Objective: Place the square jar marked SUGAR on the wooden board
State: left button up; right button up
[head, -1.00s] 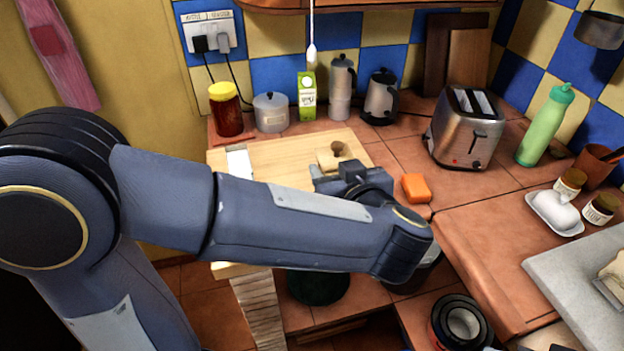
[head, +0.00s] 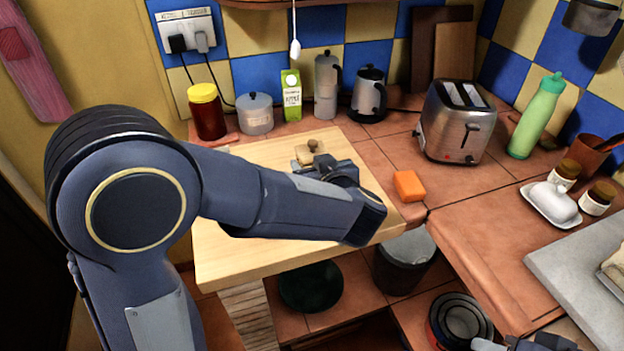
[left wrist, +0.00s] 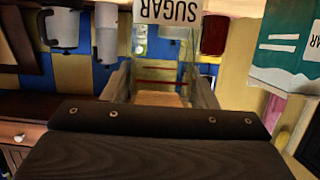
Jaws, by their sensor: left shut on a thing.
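My left gripper (head: 322,165) is shut on the square jar (head: 309,154), which has a brown wooden lid with a knob in the head view. My gripper and forearm hide most of its body there. In the left wrist view, its SUGAR label (left wrist: 168,11) shows upside down at the top, above the fingers. The light wooden board (head: 235,245) lies on the counter below; the jar is over its far part. I cannot tell whether the jar touches it. Part of what looks like my right gripper (head: 535,344) shows at the bottom edge; its jaws are unclear.
A yellow-lidded jar (head: 206,112), a grey pot (head: 255,115), a juice carton (head: 291,97), a moka pot (head: 326,88) and a kettle (head: 368,95) stand behind the board. An orange block (head: 409,186) and a toaster (head: 455,125) stand to its right. The board's near part is clear.

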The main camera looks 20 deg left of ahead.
pick_arm(q)
jog(key=shift+w+a+f, duration=0.1)
jog(key=shift+w+f, duration=0.1)
jog(key=f, duration=0.1)
jog(key=f+b, duration=0.1)
jog(key=f, duration=0.1)
jog(key=shift+w+a+f, duration=0.15)
jog(key=shift+w, duration=0.25)
jog(key=shift+f, duration=0.3)
jog(key=shift+f, duration=0.1)
jog(key=shift+f, duration=0.1)
jog(key=o, duration=1.3)
jog(key=shift+s, duration=0.1)
